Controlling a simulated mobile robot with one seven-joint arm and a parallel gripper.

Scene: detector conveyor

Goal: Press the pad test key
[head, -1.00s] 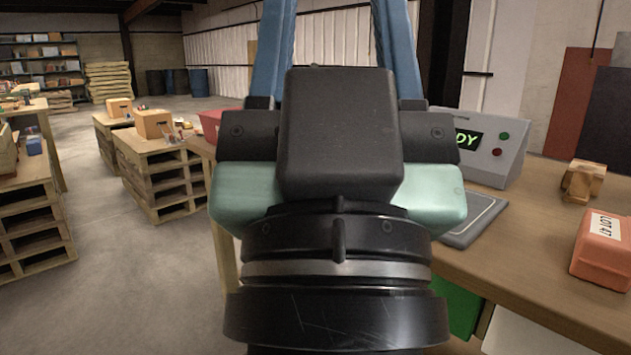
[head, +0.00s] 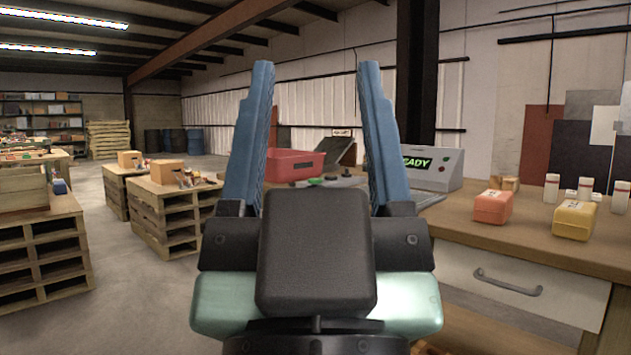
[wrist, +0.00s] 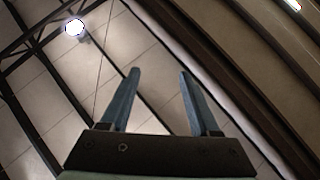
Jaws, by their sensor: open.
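A low grey panel (head: 345,182) with a green piece and a dark knob shows between my fingers. I cannot tell which part is the pad test key. My gripper (head: 317,66) is open and empty, pointing up; the wrist view (wrist: 160,74) shows only ceiling beyond its fingers.
The bench (head: 470,220) carries an orange box (head: 492,207), a yellow box (head: 574,220) and several white containers (head: 586,188). A red bin (head: 293,165) stands behind my fingers. Pallet stacks (head: 165,215) stand left, with open floor (head: 120,290) between.

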